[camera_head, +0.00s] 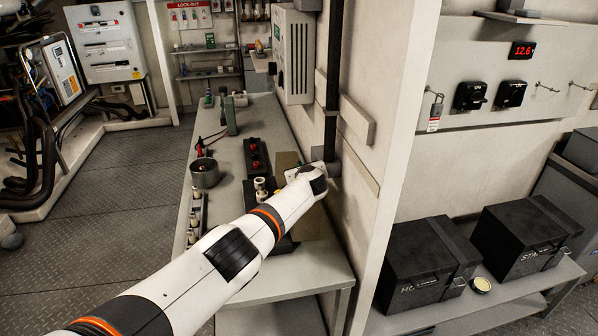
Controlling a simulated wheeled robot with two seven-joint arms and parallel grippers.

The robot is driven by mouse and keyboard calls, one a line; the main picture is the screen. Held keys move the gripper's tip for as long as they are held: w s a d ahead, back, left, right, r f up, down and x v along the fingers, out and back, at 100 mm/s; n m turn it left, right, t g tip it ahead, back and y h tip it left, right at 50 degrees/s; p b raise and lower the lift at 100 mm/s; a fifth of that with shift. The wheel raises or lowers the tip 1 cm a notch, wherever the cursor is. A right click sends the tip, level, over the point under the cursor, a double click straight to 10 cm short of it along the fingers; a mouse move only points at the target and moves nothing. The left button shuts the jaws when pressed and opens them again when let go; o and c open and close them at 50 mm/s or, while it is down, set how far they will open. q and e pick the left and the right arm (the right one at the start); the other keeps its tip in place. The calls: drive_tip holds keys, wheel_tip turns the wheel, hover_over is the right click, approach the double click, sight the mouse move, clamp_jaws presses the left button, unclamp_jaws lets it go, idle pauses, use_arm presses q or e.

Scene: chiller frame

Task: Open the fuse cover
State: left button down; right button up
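My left arm reaches in from the lower left across the bench. Its far end, with my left gripper (298,174), is over the back right part of the bench, close to the wall. The fingers are too small and covered to tell open from shut. Beside it on the bench is a black fuse block (250,190) with pale cylindrical fuses (261,187), partly hidden by my arm. A tan, flat panel (286,161) shows just behind the gripper; I cannot tell whether it is the fuse cover. My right gripper is not in view.
The grey bench (226,209) also holds a black block with red knobs (256,157), a metal pot (205,173), a row of fuses (195,215) and a meter (230,115). A wall post (405,110) stands right of the arm. Two black boxes (425,262) sit on a right shelf.

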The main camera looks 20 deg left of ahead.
use_arm(q)
drive_tip(key=shift+d+f, duration=0.15)
drive_tip(key=shift+f, duration=0.1)
drive_tip(key=c, duration=1.5)
unclamp_jaws()
drive_tip(key=shift+w, duration=0.1)
drive_tip(key=shift+r, duration=0.1)
drive_tip(key=shift+s+d+r+p, duration=0.1)
drive_tip(key=shift+s+r+p, duration=0.15)
drive_tip(key=shift+p, duration=0.2)
drive_tip(key=p+v, duration=0.2)
drive_tip(key=p, duration=0.1)
drive_tip(key=shift+s+r, duration=0.15)
drive_tip(key=v, duration=0.4)
drive_tip(key=p+v, duration=0.1)
drive_tip(key=v, duration=0.2)
drive_tip(key=shift+s+d+f, duration=0.1)
drive_tip(key=shift+s+f, duration=0.05)
drive_tip(key=shift+f, duration=0.1)
drive_tip(key=shift+v, duration=0.9)
